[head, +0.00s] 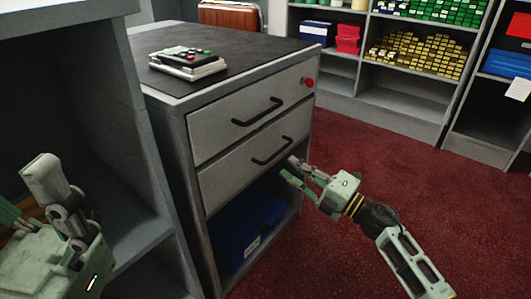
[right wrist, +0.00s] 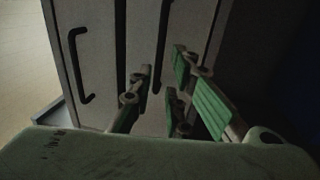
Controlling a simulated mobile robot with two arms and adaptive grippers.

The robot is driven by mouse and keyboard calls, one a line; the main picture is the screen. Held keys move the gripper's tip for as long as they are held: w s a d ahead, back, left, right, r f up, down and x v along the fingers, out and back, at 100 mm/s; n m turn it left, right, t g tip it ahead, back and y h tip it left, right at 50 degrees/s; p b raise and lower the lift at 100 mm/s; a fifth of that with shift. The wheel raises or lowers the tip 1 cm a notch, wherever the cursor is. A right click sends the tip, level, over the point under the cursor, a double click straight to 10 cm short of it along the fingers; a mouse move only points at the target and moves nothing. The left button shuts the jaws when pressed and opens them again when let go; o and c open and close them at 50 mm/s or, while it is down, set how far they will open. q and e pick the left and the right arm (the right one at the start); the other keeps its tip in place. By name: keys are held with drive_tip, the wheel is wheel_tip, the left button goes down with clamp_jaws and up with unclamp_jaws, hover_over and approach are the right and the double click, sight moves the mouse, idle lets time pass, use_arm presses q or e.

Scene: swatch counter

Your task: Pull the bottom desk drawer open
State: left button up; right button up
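The grey desk pedestal has two pale drawers, both closed. The bottom drawer (head: 225,178) has a black bar handle (head: 272,151); this handle (right wrist: 162,45) is also in the right wrist view. The top drawer (head: 215,125) is above it with a like handle (head: 257,111). My right gripper (head: 289,167) is open, in front of the bottom drawer, just below the right end of its handle. In the right wrist view its fingers are spread, with the handle ahead between them; I see no contact. My left gripper (head: 30,192) is at the lower left, its fingers apart and empty.
A blue bin (head: 245,235) sits in the open space under the drawers. A keypad device (head: 187,64) lies on the dark top. A grey shelf unit (head: 90,110) stands close on the left. Red carpet (head: 400,180) is clear at right, before the back shelves (head: 410,105).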

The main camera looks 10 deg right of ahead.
sight(276, 154)
drive_tip(key=b+x, duration=0.1)
drive_tip(key=x, duration=0.6)
drive_tip(key=shift+b, duration=0.4)
drive_tip(key=shift+c, duration=0.2)
clamp_jaws()
